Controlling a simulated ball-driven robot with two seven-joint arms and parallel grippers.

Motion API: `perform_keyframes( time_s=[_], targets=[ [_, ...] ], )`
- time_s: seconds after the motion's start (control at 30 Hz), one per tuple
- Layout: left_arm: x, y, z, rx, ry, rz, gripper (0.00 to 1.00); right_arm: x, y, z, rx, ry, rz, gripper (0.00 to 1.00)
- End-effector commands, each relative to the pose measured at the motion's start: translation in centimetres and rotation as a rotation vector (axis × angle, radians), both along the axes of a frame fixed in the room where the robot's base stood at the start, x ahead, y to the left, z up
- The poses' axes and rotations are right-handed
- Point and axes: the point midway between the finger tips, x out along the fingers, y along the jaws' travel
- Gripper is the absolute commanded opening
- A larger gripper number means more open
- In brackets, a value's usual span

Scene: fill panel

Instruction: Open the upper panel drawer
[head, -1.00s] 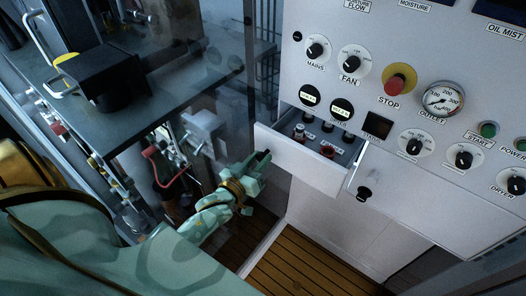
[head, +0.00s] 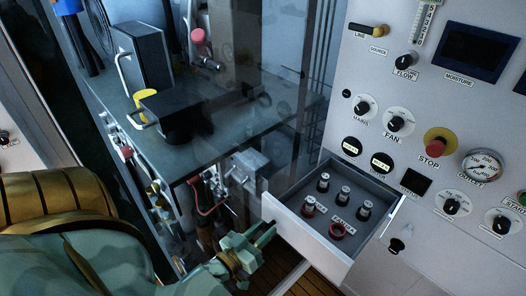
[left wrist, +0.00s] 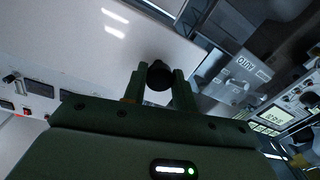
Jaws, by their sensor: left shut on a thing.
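The upper panel drawer (head: 290,222) stands well out from the white fill panel, its white front turned toward the lower left. My left gripper (head: 264,235) is at the outer face of the drawer front in the head view. In the left wrist view its two fingers are shut on a round black knob (left wrist: 159,74) on the white drawer front (left wrist: 115,35). My right gripper is not in view.
The white panel (head: 370,75) carries knobs, a red stop button (head: 436,147) and a gauge (head: 483,164). A second black knob (head: 396,245) sits lower on it. A dark bench (head: 225,105) with a black box stands left of the drawer.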

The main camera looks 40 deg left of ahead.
Motion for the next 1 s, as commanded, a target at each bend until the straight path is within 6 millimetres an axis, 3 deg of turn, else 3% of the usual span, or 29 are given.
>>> perform_keyframes(
  time_s=[0.23, 0.27, 0.33, 0.77, 0.87, 1.0],
  targets=[
    [0.2, 0.1, 0.6, -0.003, -0.017, 0.001, 0.00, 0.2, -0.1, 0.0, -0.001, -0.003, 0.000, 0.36],
    [0.2, 0.1, 0.6, -0.003, -0.017, 0.001, 0.31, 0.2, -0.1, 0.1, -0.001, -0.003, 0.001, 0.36],
    [0.2, 0.1, 0.5, -0.002, -0.015, 0.001, 0.49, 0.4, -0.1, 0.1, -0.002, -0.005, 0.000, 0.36],
    [0.0, 0.0, 0.1, -0.002, -0.005, 0.000, 0.49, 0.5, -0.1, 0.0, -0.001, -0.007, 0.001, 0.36],
    [-0.7, 0.0, 0.0, -0.002, -0.003, 0.001, 0.49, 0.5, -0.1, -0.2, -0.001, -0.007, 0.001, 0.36],
    [-3.4, 0.1, -0.1, -0.002, -0.002, 0.001, 0.49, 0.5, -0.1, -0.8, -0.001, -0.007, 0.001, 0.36]
  ],
)
